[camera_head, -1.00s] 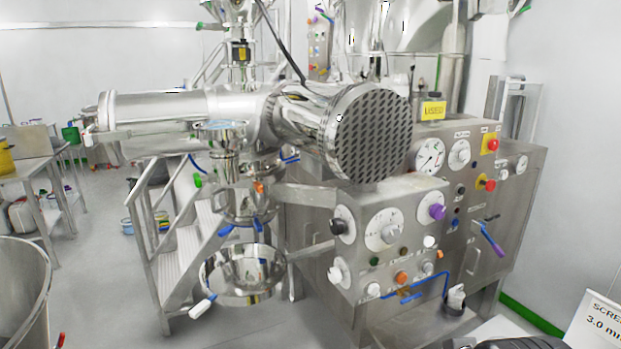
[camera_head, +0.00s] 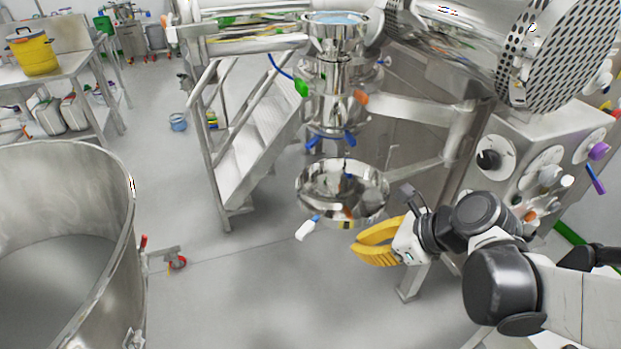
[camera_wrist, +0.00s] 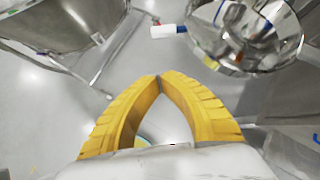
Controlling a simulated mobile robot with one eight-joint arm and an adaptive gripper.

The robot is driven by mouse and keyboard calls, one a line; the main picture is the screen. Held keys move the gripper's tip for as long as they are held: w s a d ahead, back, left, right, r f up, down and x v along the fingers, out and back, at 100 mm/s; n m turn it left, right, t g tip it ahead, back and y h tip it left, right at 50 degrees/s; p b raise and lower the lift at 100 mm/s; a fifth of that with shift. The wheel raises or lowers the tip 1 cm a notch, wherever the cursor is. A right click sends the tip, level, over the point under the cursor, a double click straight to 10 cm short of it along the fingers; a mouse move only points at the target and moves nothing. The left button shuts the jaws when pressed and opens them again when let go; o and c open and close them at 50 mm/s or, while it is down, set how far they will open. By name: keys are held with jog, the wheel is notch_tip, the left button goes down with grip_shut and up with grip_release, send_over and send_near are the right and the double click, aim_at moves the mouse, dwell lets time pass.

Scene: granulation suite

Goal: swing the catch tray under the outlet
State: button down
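The catch tray (camera_head: 361,212) is a round, polished steel bowl on an arm from the machine's frame. A white handle (camera_head: 305,230) with a blue collar sticks out at its front left. The outlet (camera_head: 330,125), a steel column with blue clamps, hangs above the tray; I cannot tell whether they line up exactly. My gripper (camera_head: 356,252) has yellow fingers and is to the right of and below the handle, apart from it. In the wrist view my gripper (camera_wrist: 158,77) has its fingertips together and holds nothing; the handle (camera_wrist: 164,31) and tray (camera_wrist: 288,50) lie ahead.
A large steel drum (camera_head: 128,215) with a red-wheeled caster stands at the left. Steel steps (camera_head: 255,150) are behind the tray. The control panel (camera_head: 500,140) with dials is at the right. Open floor (camera_head: 230,280) lies between drum and tray.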

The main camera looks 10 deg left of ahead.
jog(key=w+a+f+b, duration=0.2)
jog(key=a+f, duration=0.1)
jog(key=a, duration=0.2)
jog(key=w+a+f+m+b, duration=0.1)
jog(key=w+a+f+b, duration=0.1)
jog(key=a+f+b, duration=0.1)
jog(key=a+f, duration=0.1)
jog(key=a, duration=0.1)
jog(key=shift+w+a, duration=0.15)
jog(key=shift+a, duration=0.25)
